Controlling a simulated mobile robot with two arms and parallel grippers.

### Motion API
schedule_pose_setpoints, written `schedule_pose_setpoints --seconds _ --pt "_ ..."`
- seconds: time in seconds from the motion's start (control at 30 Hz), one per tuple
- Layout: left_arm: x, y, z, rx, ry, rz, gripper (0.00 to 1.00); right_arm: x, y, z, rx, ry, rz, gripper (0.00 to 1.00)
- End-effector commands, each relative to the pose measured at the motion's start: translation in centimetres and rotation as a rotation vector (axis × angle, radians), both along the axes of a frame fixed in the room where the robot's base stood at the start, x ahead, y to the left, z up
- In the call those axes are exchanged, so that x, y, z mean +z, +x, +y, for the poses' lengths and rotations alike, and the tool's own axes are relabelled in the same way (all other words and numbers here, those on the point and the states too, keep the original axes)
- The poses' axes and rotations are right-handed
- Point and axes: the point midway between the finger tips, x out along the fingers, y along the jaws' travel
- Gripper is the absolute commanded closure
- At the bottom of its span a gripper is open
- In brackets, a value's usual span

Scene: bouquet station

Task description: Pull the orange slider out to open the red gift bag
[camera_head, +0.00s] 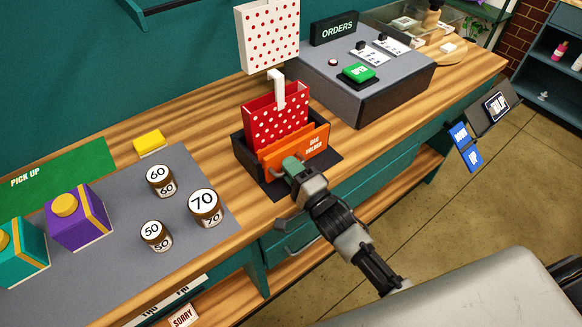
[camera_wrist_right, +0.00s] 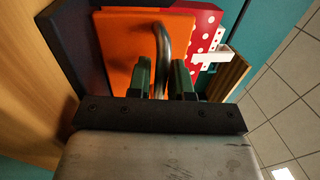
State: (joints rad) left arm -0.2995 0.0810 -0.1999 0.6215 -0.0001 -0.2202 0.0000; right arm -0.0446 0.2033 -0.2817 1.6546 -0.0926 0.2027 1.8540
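The red gift bag (camera_head: 268,117) with white dots stands upright in a black holder (camera_head: 240,150). A white strip (camera_head: 278,88) rises at its top. My right gripper (camera_head: 292,166) is at the slider's front. In the right wrist view, the slider's curved grey handle (camera_wrist_right: 162,45) passes between the green fingers of the right gripper (camera_wrist_right: 160,80). Whether both fingers press on the handle is unclear. The orange slider (camera_wrist_right: 118,50) and dotted bag (camera_wrist_right: 205,25) lie beyond. My left gripper is out of view.
The grey register box (camera_head: 385,95) with a green button stands right of the holder. Several numbered jars (camera_head: 205,205) and a purple box (camera_head: 75,220) sit on the grey mat (camera_head: 110,265) to the left. The counter's front edge runs below the holder.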

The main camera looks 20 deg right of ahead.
Motion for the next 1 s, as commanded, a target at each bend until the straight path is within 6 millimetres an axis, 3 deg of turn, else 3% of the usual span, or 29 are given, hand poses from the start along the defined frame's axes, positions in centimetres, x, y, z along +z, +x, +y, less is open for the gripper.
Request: schedule_pose_setpoints --seconds 0.03,0.13,0.37,0.7,0.97,1.0 --pt "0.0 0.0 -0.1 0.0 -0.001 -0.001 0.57 0.0 0.0 0.0 0.0 0.0 0.0 0.88" --pt "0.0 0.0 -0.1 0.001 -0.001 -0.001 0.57 0.0 0.0 0.0 0.0 0.0 0.0 1.0" --pt "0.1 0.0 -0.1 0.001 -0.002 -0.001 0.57 0.0 -0.1 -0.1 0.0 0.0 0.001 1.0" --pt "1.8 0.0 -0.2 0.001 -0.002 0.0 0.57 0.0 -4.2 -1.5 0.0 -0.003 0.004 1.0" --pt "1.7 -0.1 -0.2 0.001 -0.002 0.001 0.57 -0.1 -4.2 -1.6 -0.001 -0.002 0.003 1.0" --pt "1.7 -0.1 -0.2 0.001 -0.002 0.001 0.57 -0.1 -4.2 -1.6 -0.001 -0.002 0.003 0.84"
